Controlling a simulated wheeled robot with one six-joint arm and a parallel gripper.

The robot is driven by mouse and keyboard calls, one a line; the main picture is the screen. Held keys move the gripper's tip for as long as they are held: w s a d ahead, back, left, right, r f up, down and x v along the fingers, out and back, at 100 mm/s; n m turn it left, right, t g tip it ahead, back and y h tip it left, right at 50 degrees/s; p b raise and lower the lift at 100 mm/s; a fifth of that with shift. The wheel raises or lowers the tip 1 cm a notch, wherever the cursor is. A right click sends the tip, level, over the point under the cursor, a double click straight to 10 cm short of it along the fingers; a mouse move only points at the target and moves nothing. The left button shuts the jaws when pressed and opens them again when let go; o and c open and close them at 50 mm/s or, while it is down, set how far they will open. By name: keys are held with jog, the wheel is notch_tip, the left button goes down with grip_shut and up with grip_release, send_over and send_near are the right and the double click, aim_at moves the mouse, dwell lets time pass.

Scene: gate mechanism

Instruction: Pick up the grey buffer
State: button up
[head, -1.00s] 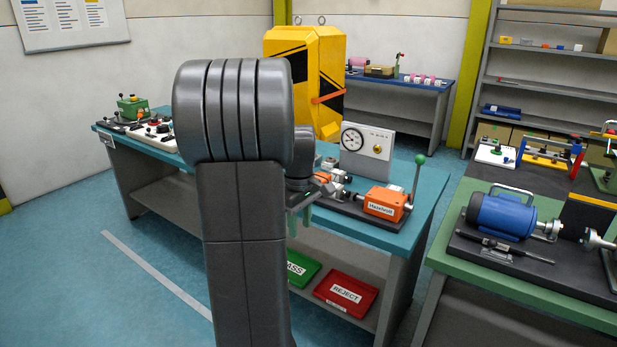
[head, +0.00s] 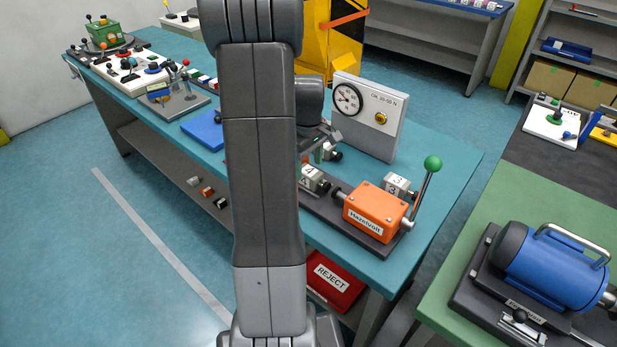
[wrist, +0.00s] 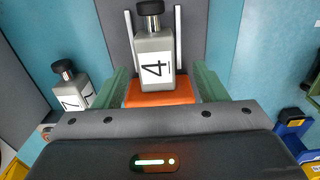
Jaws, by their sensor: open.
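A grey buffer with a black round cap and a white label reading 4 (wrist: 153,65) lies between the two green fingers of my gripper (wrist: 162,85) in the wrist view. Its lower end is at an orange block (wrist: 160,92). The gripper is open; I cannot tell whether either finger touches the buffer. A second grey capped block with a partly hidden label (wrist: 73,92) lies left of the left finger. In the head view my gripper (head: 322,142) is mostly hidden behind my arm, above the bench. Grey labelled blocks (head: 314,180) and (head: 398,184) show near it.
An orange labelled unit (head: 374,212) with a green-knobbed lever (head: 432,163) stands at the right of the blue bench (head: 440,185). A gauge panel (head: 367,115) stands behind. A blue motor (head: 552,268) is on the green table at right.

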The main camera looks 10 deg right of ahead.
aim_at(309, 171)
jog(key=f, duration=0.2)
jog(key=shift+w+d+f, duration=0.25)
jog(key=shift+f, duration=0.15)
jog(key=shift+s+f, duration=0.1)
jog(key=shift+f, duration=0.45)
jog(key=c, duration=1.4)
jog(key=shift+r, duration=0.1)
